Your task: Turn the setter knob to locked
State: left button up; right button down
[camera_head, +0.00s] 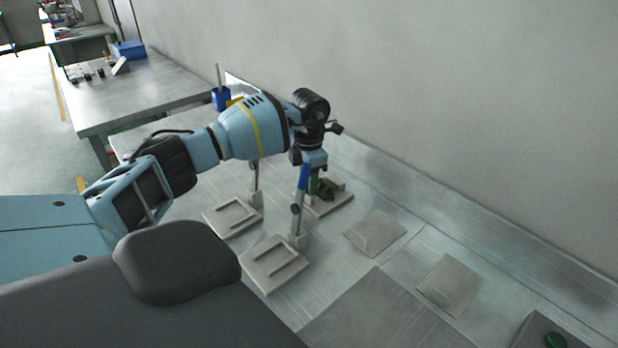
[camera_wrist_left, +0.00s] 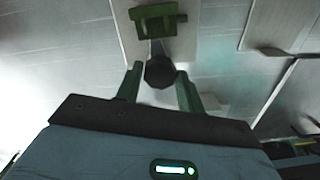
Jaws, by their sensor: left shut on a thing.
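My left gripper (camera_head: 317,172) points down at the back of the workbench, over a pale base plate (camera_head: 340,203) with a green fixture (camera_head: 327,190). In the left wrist view the two green fingers (camera_wrist_left: 160,88) are shut on a dark round knob (camera_wrist_left: 160,71), which sits between their tips. The green fixture (camera_wrist_left: 158,20) and its pale plate (camera_wrist_left: 185,45) show just beyond the knob. In the head view the gripper hides the knob, and its turn position cannot be read. My right gripper is in neither view.
Two pale plates with upright posts (camera_head: 232,220) (camera_head: 272,266) stand close by on the left and front. Flat pale blocks (camera_head: 375,233) (camera_head: 450,284) lie to the right. A wall runs behind the bench. A grey box with a green button (camera_head: 556,341) is at the lower right.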

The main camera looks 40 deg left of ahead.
pick_arm(q)
jog(key=shift+m, duration=0.5)
jog(key=o, duration=1)
jog(key=shift+r, duration=0.1)
notch_tip(320, 180, up, 8)
jog(key=shift+f, duration=0.2)
dwell(0.4)
